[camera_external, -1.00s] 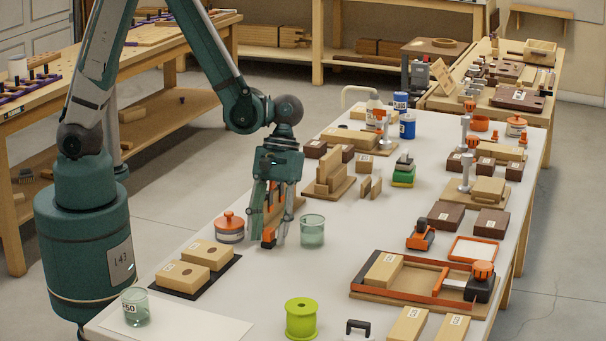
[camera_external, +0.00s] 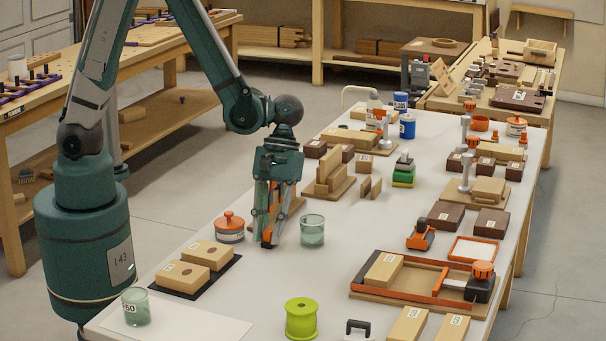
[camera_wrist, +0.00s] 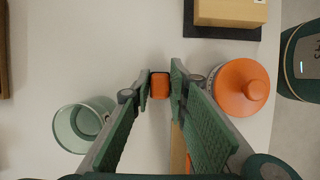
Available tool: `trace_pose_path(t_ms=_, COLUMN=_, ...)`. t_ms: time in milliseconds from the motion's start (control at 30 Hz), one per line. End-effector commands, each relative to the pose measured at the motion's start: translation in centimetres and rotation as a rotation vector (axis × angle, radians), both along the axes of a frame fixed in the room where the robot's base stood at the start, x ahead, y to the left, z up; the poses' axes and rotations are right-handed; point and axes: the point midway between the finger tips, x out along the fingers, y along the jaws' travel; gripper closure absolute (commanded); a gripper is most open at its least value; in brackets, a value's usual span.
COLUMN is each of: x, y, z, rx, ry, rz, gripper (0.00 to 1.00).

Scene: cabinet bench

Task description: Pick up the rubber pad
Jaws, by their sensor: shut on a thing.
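My gripper (camera_external: 267,238) points down at the table, between the clear glass beaker and the orange-lidded jar. In the wrist view my gripper (camera_wrist: 161,88) has its fingertips closed on both sides of a small orange piece (camera_wrist: 160,86). The orange piece also shows at the fingertips in the external view (camera_external: 267,243), low by the tabletop. A wooden strip (camera_wrist: 178,150) shows between the fingers, behind the orange piece. I cannot tell for sure whether this orange-ended thing is the rubber pad; the fingers hide much of it.
The beaker (camera_external: 312,231) stands close on the right, the orange-lidded jar (camera_external: 230,229) close on the left. A dark mat (camera_external: 225,275) with wooden blocks lies front left. A green spool (camera_external: 301,319) stands in front. Bare white tabletop (camera_external: 370,225) lies to the right.

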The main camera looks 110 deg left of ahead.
Motion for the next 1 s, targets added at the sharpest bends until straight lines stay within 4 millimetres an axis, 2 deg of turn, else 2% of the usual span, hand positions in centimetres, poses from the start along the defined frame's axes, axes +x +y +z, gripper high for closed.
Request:
trace_pose_path(t_ms=367, x=0.0, y=0.0, z=1.4, rx=0.000, ry=0.000, rz=0.000, gripper=0.94)
trace_pose_path(t_ms=1000, x=0.0, y=0.0, z=8.9, rx=0.000, ry=0.000, rz=0.000, gripper=0.94)
